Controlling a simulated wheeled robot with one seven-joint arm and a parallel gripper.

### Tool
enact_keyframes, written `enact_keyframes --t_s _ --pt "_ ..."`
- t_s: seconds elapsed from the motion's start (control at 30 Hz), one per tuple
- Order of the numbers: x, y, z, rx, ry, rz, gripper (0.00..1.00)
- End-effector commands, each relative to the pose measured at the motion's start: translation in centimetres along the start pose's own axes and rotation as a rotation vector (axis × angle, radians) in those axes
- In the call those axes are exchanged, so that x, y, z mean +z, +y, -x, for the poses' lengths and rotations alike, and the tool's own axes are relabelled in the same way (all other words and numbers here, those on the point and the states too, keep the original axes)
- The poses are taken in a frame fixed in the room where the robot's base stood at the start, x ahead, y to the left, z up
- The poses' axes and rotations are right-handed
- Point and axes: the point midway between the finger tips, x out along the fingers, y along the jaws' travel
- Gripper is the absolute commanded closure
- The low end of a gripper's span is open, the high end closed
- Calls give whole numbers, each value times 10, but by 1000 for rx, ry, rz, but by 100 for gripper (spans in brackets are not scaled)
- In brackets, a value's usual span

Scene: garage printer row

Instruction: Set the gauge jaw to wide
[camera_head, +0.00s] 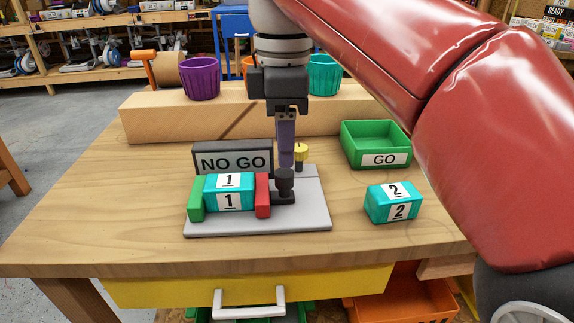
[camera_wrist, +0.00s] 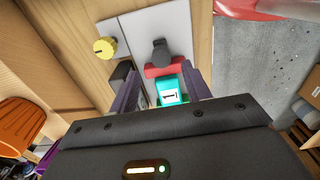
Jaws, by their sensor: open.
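The gauge is a grey plate (camera_head: 315,212) on the bench with a green jaw (camera_head: 196,199) at left and a red jaw (camera_head: 262,195) at right. A teal block marked 1 (camera_head: 229,192) sits between the jaws, with no clear gap visible. A dark knob (camera_head: 285,182) stands just right of the red jaw; it also shows in the wrist view (camera_wrist: 160,52). A yellow knob (camera_head: 300,151) stands behind it on the plate. My gripper (camera_head: 286,166) is open, pointing down with its fingertips close above the dark knob; contact cannot be told. In the wrist view, its purple fingers (camera_wrist: 160,84) are apart.
A dark NO GO bin (camera_head: 233,160) stands behind the block. A green GO tray (camera_head: 376,145) and a teal block marked 2 (camera_head: 393,203) are to the right. A wooden ledge (camera_head: 160,119) with a purple cup (camera_head: 200,78) runs behind. The bench's left side is clear.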

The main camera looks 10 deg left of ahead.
Motion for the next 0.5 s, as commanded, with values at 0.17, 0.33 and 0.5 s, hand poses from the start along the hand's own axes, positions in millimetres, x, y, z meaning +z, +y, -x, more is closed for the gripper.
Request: enact_keyframes --t_s 0.17,0.33,0.5 --pt "0 -1 -32 -2 -1 -1 52" --pt "1 -1 -56 -1 -1 -1 52" --pt "0 0 -67 1 0 -2 52"
